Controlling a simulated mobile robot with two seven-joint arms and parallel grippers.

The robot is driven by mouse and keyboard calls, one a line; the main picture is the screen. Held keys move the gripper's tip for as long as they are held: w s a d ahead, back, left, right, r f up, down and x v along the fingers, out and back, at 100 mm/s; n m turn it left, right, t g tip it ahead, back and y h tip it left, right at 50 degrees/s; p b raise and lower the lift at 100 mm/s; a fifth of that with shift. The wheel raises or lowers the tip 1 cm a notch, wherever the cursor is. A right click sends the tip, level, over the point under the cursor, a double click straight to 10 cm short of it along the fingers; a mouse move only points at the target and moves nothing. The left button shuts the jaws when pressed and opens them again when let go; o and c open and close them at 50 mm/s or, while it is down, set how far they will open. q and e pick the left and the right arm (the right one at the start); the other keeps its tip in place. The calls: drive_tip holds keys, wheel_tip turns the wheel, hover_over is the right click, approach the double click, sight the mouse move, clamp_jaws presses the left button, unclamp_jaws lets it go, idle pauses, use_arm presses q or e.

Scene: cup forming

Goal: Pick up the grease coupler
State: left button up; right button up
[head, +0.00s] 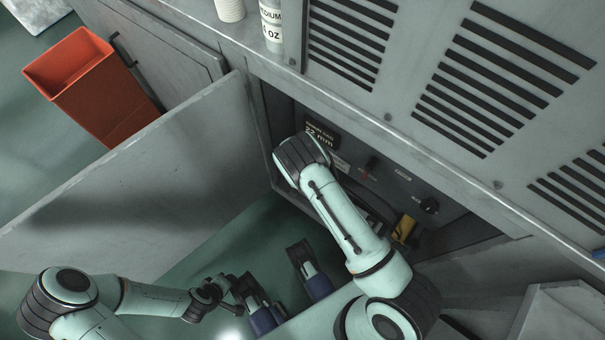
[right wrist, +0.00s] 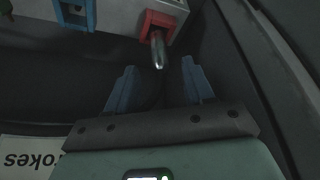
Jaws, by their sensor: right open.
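In the right wrist view, a small silver metal piece with a rounded tip, which looks like the grease coupler (right wrist: 159,52), sticks out of a red holder (right wrist: 160,24). My right gripper (right wrist: 159,72) is open and empty. Its two blue fingers point toward the metal piece, which lies in line with the gap between them, slightly beyond the fingertips. In the head view my right arm reaches into the open cabinet and hides its own gripper; I cannot make out the coupler there. My left gripper (head: 270,262) is open and empty at the bottom middle, outside the cabinet.
A blue holder (right wrist: 76,12) sits left of the red one. The cabinet door (head: 140,180) stands open at left, and the cabinet walls are close around the right arm. A yellow item (head: 404,229) is inside the cabinet. An orange bin (head: 85,85) stands beyond the door.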

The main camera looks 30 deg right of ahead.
drive_tip(key=shift+x, duration=0.8)
clamp_jaws()
